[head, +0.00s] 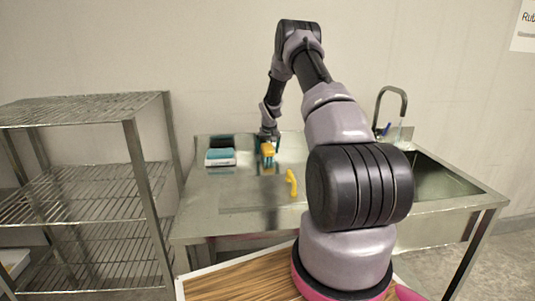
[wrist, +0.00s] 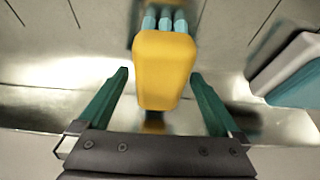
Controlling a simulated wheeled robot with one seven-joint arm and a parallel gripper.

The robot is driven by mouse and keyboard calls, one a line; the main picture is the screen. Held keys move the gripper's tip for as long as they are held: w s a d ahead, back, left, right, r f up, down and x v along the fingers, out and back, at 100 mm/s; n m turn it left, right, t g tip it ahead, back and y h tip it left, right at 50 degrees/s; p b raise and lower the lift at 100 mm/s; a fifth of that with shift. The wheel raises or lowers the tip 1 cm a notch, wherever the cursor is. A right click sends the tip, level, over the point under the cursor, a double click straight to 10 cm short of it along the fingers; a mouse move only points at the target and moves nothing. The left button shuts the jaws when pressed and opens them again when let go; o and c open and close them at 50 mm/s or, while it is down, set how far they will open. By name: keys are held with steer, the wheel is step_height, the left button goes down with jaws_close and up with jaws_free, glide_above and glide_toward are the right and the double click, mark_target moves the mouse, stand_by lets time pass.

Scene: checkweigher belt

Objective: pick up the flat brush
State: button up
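A yellow block-shaped thing with teal tufts at one end, which looks like the flat brush (wrist: 165,65), is in the middle of the wrist view. In the head view the yellow piece (head: 267,150) shows at the back of the steel table, under my arm's end. My gripper (wrist: 160,76) is open, with one green finger on each side of the yellow piece. A gap shows between each finger and it. In the head view my gripper (head: 268,142) partly hides it. I cannot tell the height of the fingers above the table.
A white and teal block (head: 220,157) lies left of my gripper; it shows at right in the wrist view (wrist: 292,72). A curved yellow thing (head: 291,183) lies nearer on the steel table (head: 235,215). A sink (head: 435,180) is at right, a wire rack (head: 85,190) at left.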

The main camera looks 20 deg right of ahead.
mark_target(267, 147)
jaws_close()
step_height(267, 147, up, 11)
steer(key=shift+f, duration=0.2)
stand_by(0.3)
